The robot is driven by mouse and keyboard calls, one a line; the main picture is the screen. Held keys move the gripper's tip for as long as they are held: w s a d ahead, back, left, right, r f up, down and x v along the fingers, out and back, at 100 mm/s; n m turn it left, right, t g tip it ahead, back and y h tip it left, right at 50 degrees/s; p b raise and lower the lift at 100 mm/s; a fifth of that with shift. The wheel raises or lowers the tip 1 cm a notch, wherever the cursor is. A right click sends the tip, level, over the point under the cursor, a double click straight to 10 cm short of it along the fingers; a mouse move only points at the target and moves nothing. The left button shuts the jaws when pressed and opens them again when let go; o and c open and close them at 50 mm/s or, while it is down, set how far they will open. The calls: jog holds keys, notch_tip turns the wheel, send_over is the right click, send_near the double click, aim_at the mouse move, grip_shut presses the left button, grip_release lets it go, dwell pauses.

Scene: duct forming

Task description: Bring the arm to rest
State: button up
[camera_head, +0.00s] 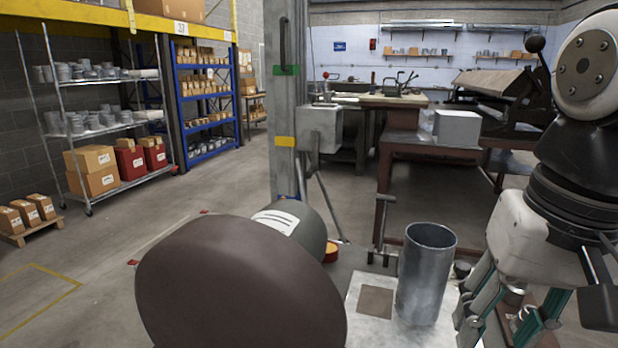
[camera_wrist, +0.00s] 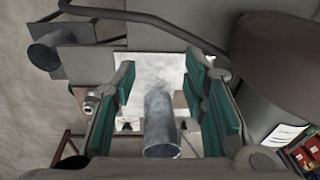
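My arm comes down at the right of the head view, and my gripper (camera_head: 508,322) hangs there with its green-padded fingers pointing down. In the wrist view my gripper (camera_wrist: 162,95) is open, its two pairs of green pads well apart. A grey sheet-metal tube (camera_head: 423,280) stands upright, open at the top, on a pale metal plate (camera_head: 374,327), just left of the fingers in the head view. In the wrist view the tube (camera_wrist: 161,128) shows between the fingers, with gaps on both sides and no visible contact. The fingertips are partly cut off in the head view.
A large brown disc (camera_head: 240,290) on a grey cylinder fills the near foreground, left of the tube. A grey post (camera_head: 286,110) stands behind it. A workbench (camera_head: 430,142) with a grey box (camera_head: 457,127) is beyond.

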jog(key=s+f+n, duration=0.3)
jog(key=s+f, duration=0.4)
jog(key=s, duration=0.1)
notch_tip(320, 180, up, 16)
jog(key=t+p, duration=0.2)
jog(key=p, duration=1.2)
jog(key=shift+s+d+f+t, duration=0.15)
jog(key=shift+d+f+t, duration=0.1)
jog(key=shift+d+t, duration=0.05)
